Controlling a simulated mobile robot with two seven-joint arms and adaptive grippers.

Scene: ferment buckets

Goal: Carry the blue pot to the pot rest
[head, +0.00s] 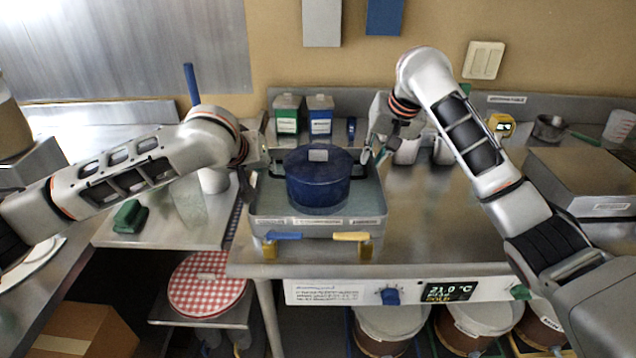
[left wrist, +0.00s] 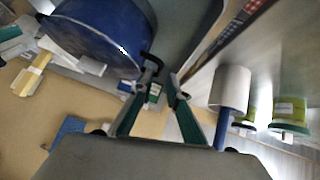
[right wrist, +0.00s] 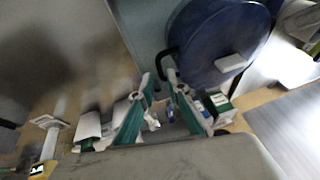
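The blue pot (head: 318,185), lidded with a pale label on top, stands upright over the grey steel basin (head: 262,203) at the counter's middle. My left gripper (head: 262,160) is at its left side and my right gripper (head: 372,152) at its right side. In the left wrist view, my left fingertips (left wrist: 164,80) are apart, with the pot's black handle (left wrist: 151,63) close to one of them. In the right wrist view, my right fingertips (right wrist: 161,75) are apart, with the other black handle (right wrist: 160,62) between or just beyond them. I cannot identify the pot rest surely.
A round red-checked surface (head: 208,283) lies low at left. Green (head: 287,114) and blue (head: 320,116) tins stand behind the pot. A green block (head: 130,216) lies on the left counter.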

